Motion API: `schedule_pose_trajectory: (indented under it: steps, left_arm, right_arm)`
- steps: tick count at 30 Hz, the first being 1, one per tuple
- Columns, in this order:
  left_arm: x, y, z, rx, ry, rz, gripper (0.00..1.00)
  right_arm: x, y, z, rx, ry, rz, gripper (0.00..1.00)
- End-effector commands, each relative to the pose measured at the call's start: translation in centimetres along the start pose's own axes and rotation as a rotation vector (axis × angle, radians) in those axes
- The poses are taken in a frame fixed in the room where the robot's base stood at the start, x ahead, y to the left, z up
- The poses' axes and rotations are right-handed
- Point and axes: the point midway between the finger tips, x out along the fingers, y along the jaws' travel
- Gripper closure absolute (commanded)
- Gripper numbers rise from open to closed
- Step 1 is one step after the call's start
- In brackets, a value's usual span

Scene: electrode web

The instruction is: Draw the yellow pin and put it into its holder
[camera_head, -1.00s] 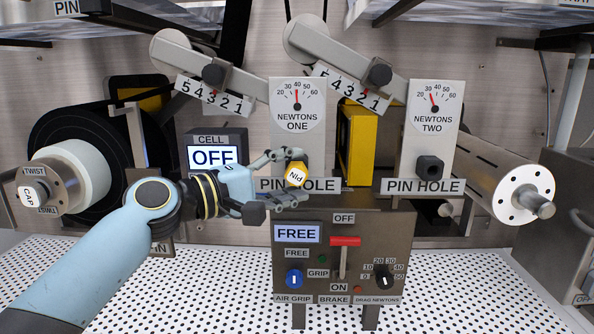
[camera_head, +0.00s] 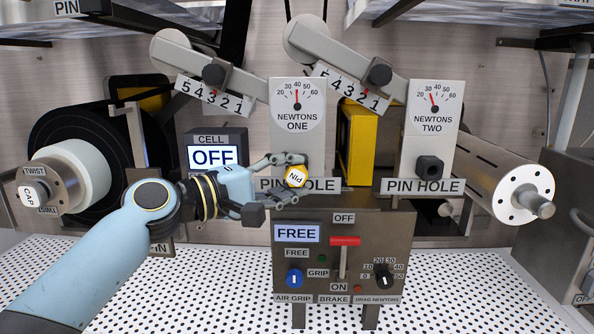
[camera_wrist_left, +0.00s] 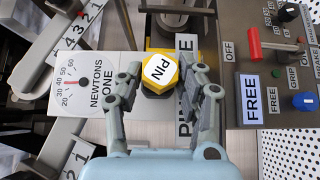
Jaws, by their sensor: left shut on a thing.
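The yellow pin (camera_head: 296,177) has a hexagonal head with a white PIN label. It is at the pin hole under the NEWTONS ONE gauge (camera_head: 284,119); I cannot tell how deep it sits. My left gripper (camera_head: 290,180) is shut on the pin, one finger above and one below. In the left wrist view, the pin (camera_wrist_left: 161,72) is between the fingertips of the left gripper (camera_wrist_left: 165,80). A PIN label (camera_head: 160,249) shows at lower left, partly behind my arm; no holder is clear there. My right gripper is not in view.
A control panel (camera_head: 318,272) with a red brake lever (camera_head: 345,241) stands just below the pin. NEWTONS TWO (camera_head: 432,110) has a dark plug (camera_head: 429,167) in its pin hole. A CELL display (camera_head: 213,155) reads OFF behind my wrist.

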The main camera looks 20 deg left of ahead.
Motion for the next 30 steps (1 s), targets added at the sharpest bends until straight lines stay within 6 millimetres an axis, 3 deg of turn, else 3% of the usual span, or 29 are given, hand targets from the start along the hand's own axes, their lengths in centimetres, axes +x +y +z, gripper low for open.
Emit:
schedule_pose_trajectory:
  steps: [20,30]
  left_arm:
    - [-0.7,0.1,0.8,0.0,0.0,0.001,1.0]
    - [-1.8,0.1,2.2,0.0,0.0,0.001,1.0]
  right_arm:
    - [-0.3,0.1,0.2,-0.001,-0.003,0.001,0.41]
    - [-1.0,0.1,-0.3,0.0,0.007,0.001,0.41]
